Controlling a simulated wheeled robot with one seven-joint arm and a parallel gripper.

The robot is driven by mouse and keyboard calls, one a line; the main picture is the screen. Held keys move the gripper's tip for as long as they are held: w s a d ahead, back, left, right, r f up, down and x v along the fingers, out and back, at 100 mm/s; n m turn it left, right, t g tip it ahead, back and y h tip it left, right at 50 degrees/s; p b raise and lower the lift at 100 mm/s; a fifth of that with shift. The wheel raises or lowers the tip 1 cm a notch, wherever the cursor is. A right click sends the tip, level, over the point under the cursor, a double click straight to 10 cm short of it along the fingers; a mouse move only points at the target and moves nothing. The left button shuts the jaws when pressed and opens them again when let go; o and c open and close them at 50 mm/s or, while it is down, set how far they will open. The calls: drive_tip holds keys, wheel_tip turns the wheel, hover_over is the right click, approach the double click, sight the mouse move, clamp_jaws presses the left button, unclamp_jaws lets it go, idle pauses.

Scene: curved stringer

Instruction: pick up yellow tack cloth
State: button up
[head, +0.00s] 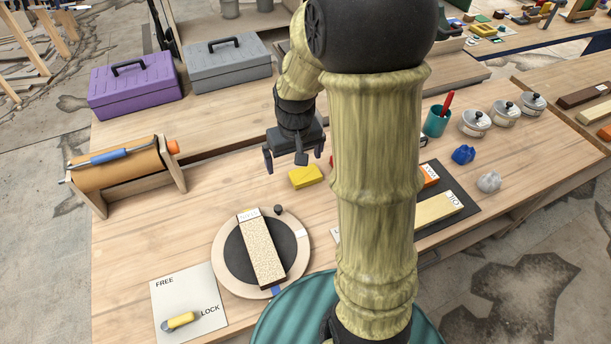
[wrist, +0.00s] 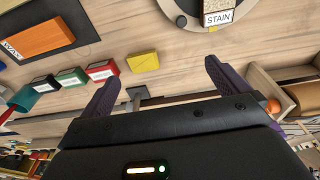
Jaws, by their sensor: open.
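The yellow tack cloth (head: 306,176) is a small folded yellow pad lying flat on the wooden bench, right of the middle in the bench's open area. In the wrist view the cloth (wrist: 145,61) lies beyond and between my two fingers, nearer the left one. My gripper (head: 299,164) hangs above and just behind the cloth in the head view, with its fingers spread apart. In the wrist view my gripper (wrist: 160,76) is open and nothing is between the fingertips. The cloth is clear of the fingers.
A round turntable (head: 222,255) bears a block labelled STAIN. A roller stand (head: 178,178) is at left, with purple (head: 135,88) and grey (head: 228,65) toolboxes behind. Small red (wrist: 101,70), green (wrist: 71,77) and black (wrist: 45,84) items lie beside the cloth. A teal cup (head: 436,122) stands right.

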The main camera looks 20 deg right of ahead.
drive_tip(key=w+d+f+g, duration=0.1)
drive_tip(key=w+d+f, duration=0.4)
drive_tip(key=w+d, duration=0.3)
drive_tip(key=w, duration=0.3)
drive_tip(key=shift+w+d+g, duration=0.15)
drive_tip(key=shift+w+g, duration=0.15)
drive_tip(key=shift+p, duration=0.3)
drive_tip(key=p, duration=0.3)
hover_over(306, 174)
wheel_tip(306, 174, down, 12)
drive_tip(key=shift+d+f, duration=0.1)
drive_tip(key=shift+d, duration=0.05)
drive_tip(key=shift+f, duration=0.1)
drive_tip(key=shift+w+f+p, duration=0.1)
drive_tip(key=shift+f+p, duration=0.8)
drive_tip(key=shift+f, duration=1.6)
drive_tip(key=c, duration=0.7)
